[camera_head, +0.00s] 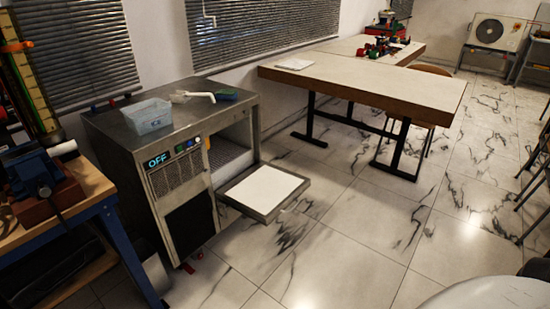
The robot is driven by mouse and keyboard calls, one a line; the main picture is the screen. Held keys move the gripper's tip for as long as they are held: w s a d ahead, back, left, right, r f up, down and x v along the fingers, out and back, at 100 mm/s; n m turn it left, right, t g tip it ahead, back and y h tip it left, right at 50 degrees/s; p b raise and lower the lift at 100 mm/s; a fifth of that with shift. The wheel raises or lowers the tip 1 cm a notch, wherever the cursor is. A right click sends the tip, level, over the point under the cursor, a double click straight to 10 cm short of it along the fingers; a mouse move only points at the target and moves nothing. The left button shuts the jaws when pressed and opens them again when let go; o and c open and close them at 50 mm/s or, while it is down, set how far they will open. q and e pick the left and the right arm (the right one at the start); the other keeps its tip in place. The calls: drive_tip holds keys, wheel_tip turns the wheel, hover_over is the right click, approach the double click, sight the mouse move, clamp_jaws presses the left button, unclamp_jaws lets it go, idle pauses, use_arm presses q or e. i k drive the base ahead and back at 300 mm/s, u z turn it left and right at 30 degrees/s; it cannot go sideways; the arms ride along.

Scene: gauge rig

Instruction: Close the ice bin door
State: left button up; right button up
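The ice bin (167,155) is a grey metal cabinet on the left, with a lit "OFF" display on its front. Its door (265,190) is open, folded down to roughly level and jutting out toward the right, with a white inner panel facing up. The bin opening (228,152) shows behind the door, dark inside. Neither of my grippers shows in the head view.
A clear tub (148,116), a white scoop and a sponge (226,94) lie on top of the bin. A blue workbench (90,200) with a vise stands close at left. A long table (375,80) stands behind. Marble floor (340,240) before the door is clear.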

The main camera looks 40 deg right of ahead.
sight(264, 191)
drive_tip(key=z, duration=0.55)
drive_tip(key=i, duration=0.5)
drive_tip(key=k, duration=0.3)
drive_tip(key=z, duration=1.25)
drive_tip(key=i, duration=0.85)
drive_tip(key=u, duration=0.9)
drive_tip(key=i, duration=0.5)
drive_tip(key=u, duration=0.6)
